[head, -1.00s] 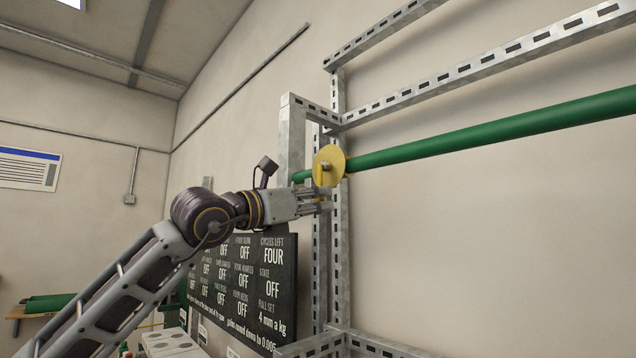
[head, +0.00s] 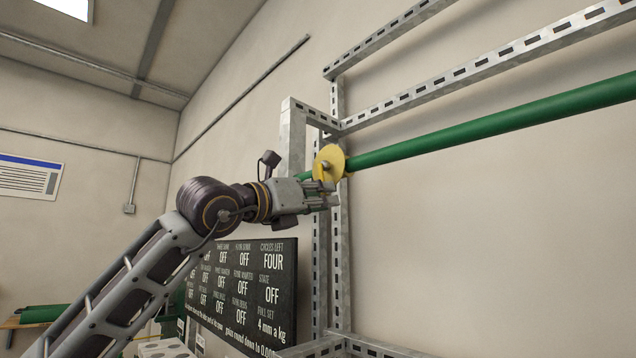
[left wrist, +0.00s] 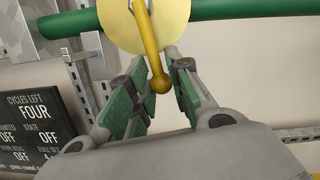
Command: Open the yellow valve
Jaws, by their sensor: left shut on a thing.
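The yellow valve (head: 330,160) is a round yellow disc on a green pipe, beside an upright of the metal frame. It also shows in the left wrist view, where its yellow lever (left wrist: 152,45) hangs down and ends in a ball. My left gripper (head: 328,195) is just below the disc. In the left wrist view its green-padded fingers (left wrist: 158,95) stand on both sides of the lever's ball end, shut on the lever. The exact contact is hard to see. My right gripper is out of view.
The green pipe (head: 490,125) runs to the right along the wall. A slotted metal frame (head: 340,270) stands behind the gripper, with rails above. A dark sign board (head: 245,290) hangs below my left arm. The wall at right is bare.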

